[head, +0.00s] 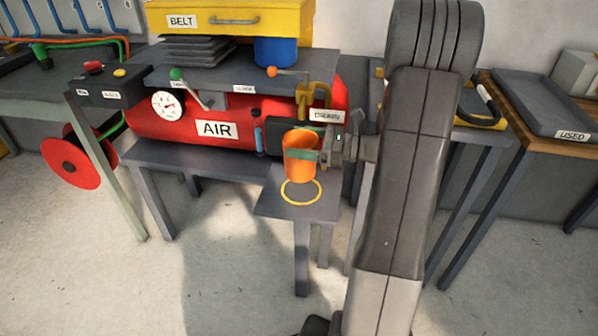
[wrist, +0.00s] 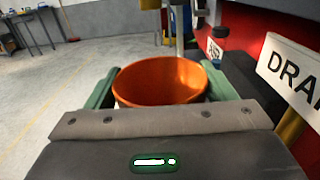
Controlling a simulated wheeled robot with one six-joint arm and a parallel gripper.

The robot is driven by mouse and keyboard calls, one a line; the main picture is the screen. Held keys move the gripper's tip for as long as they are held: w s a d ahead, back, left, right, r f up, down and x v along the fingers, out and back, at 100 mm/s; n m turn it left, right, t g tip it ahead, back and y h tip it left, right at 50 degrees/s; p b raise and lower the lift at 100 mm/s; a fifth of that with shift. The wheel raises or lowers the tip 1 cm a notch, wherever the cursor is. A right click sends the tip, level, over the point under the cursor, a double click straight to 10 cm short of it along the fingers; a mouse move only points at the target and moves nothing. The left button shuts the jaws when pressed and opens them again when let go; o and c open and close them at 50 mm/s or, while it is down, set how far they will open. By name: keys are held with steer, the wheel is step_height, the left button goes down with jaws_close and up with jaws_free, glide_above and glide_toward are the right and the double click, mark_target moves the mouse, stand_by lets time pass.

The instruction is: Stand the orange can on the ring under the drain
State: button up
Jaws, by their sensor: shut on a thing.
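The orange can (head: 300,167) is upright in my gripper (head: 302,155), and its open top faces up. In the wrist view the can (wrist: 160,82) sits between the two green fingers of my gripper (wrist: 160,88). The yellow ring (head: 301,203) is marked on a small grey stand (head: 262,207). The can appears above the ring's far part; the gap to the stand is hard to judge. The brass drain (head: 318,92) is just behind and above the can, beside a DRAIN sign (head: 327,116). The sign also shows at the right in the wrist view (wrist: 290,72).
The red AIR tank (head: 250,130) with a gauge lies behind the stand on a grey bench (head: 190,158). A red reel (head: 72,160) is at left. A USED tray (head: 540,105) is at right.

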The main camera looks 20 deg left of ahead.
steer(key=shift+f+b, duration=0.85)
steer(key=shift+f, duration=2.2)
steer(key=shift+f, duration=0.1)
steer(key=o, duration=1.5)
steer(key=shift+c, duration=0.2)
steer(key=shift+d, duration=0.3)
steer(key=p+v, duration=0.2)
steer(key=v, duration=0.9)
steer(key=shift+d+p, duration=0.25)
steer(key=shift+p, duration=0.1)
